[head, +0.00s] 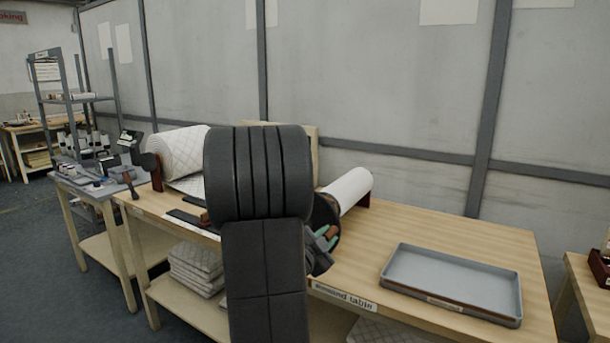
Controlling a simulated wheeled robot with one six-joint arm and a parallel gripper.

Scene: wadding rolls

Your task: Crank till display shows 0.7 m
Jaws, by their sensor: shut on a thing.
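A white roll (350,190) lies on the wooden table right of my arm, with a dark round disc (325,212) at its near end. My gripper (326,238), with green finger pads, is at the disc's front, shut on a small reddish-brown handle (322,231), which looks like the crank's grip. My arm hides much of the disc and the crank. A quilted white roll (180,150) lies further left on the table, partly hidden by my arm. No readable length display shows; a small dark device (131,139) stands at the left, too small to read.
A grey tray (452,312) sits on the right of the table (400,220), with bare wood around it. Folded quilted pads (195,270) lie on the shelf below. A cluttered side table (85,185) stands left, and a wall runs behind.

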